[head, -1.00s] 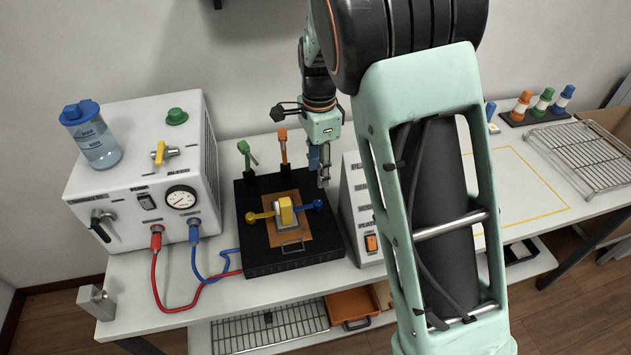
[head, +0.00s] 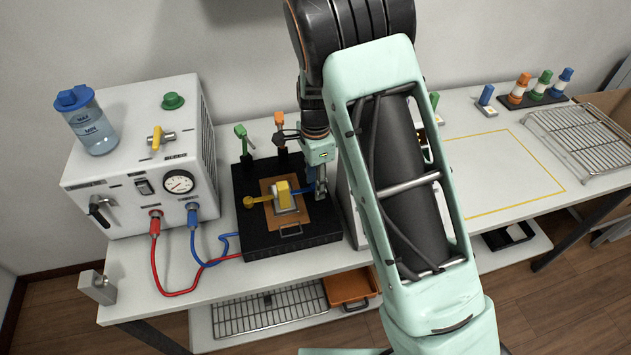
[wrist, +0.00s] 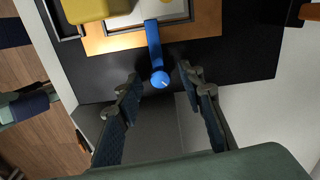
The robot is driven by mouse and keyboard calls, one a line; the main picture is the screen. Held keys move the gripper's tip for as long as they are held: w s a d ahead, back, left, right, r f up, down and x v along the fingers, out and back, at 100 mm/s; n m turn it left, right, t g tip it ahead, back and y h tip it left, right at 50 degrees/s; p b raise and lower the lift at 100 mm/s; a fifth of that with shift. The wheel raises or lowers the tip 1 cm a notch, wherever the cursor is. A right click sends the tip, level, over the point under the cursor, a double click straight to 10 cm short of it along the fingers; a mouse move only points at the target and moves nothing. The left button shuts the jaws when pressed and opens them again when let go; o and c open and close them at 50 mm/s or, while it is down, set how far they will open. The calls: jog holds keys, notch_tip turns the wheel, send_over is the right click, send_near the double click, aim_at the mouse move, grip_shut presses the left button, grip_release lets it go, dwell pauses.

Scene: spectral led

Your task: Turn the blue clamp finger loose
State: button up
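The blue clamp finger (wrist: 155,50) is a flat bar with a round knob at its end. In the head view my gripper (head: 320,190) hangs at the right edge of the black fixture (head: 255,225), partly hiding the blue finger (head: 304,188). The yellow block (head: 284,193) sits mid-fixture on a copper-coloured plate (head: 308,214).
A yellow finger (head: 258,200) reaches left from the block. Green (head: 241,135) and orange (head: 279,125) levers stand at the fixture's back. A white box with hoses (head: 140,165) stands left. A wire rack (head: 585,135) and the taped bench area (head: 500,170) lie right.

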jog(key=shift+c, duration=0.2)
grip_shut()
jog(key=shift+n, duration=0.4)
jog(key=n+b, duration=0.1)
jog(key=n, duration=0.2)
jog(key=n+b, duration=0.2)
jog(key=n, duration=0.2)
jog(key=shift+n, duration=0.3)
jog(key=n+b, duration=0.1)
jog(key=n, duration=1)
jog(key=shift+w+n+b, duration=0.1)
jog(key=shift+n+b, duration=0.2)
jog(key=shift+b, duration=0.05)
